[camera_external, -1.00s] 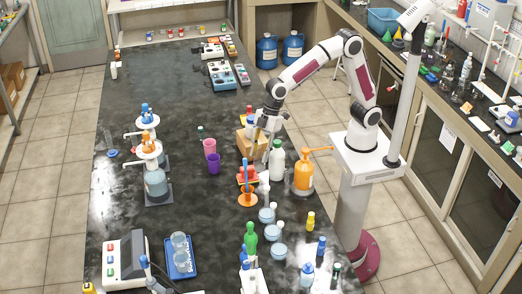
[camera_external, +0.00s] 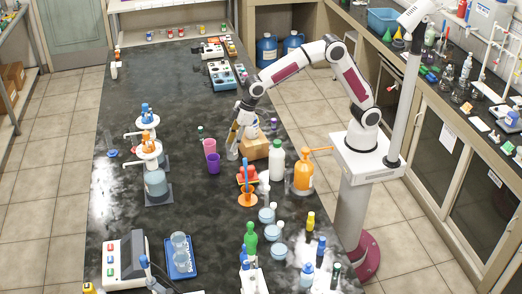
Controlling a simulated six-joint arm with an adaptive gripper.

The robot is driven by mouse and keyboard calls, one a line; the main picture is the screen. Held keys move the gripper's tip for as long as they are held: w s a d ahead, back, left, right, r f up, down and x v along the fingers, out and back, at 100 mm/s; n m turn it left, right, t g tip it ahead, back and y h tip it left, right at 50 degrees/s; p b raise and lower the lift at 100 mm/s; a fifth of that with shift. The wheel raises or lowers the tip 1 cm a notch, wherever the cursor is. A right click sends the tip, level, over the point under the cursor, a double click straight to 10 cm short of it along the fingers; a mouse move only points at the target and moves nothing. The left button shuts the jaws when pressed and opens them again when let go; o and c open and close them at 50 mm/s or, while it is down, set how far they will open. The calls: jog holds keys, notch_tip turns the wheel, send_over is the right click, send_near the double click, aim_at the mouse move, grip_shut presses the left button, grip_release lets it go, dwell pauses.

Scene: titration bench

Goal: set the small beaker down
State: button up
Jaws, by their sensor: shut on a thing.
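My gripper (camera_external: 238,134) points down over the black bench, just right of the pink cup (camera_external: 210,146) and purple cup (camera_external: 214,164). It is shut on the small beaker (camera_external: 232,151), a clear glass vessel below the fingers. The beaker is close to the bench top; I cannot tell whether its base touches. Its clear wall is hard to make out against the dark surface.
A cardboard box (camera_external: 254,147) stands right beside the gripper. A white bottle (camera_external: 277,163), an orange pump bottle (camera_external: 303,174) and an orange stand (camera_external: 247,195) are nearby.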

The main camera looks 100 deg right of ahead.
jog(key=w+a+r+n+y, duration=0.1)
jog(key=w+a+r+n, duration=0.1)
jog(key=w+a, duration=0.4)
jog(key=shift+w+a+n, duration=0.2)
jog(key=shift+a+n, duration=0.7)
jog(key=shift+a, duration=0.7)
jog(key=shift+f, duration=0.15)
notch_tip(320, 180, down, 6)
jog(key=shift+f, duration=0.15)
jog(key=shift+f, duration=1.75)
jog(key=shift+f, duration=0.2)
jog(key=o, duration=1.1)
jog(key=shift+c, duration=0.2)
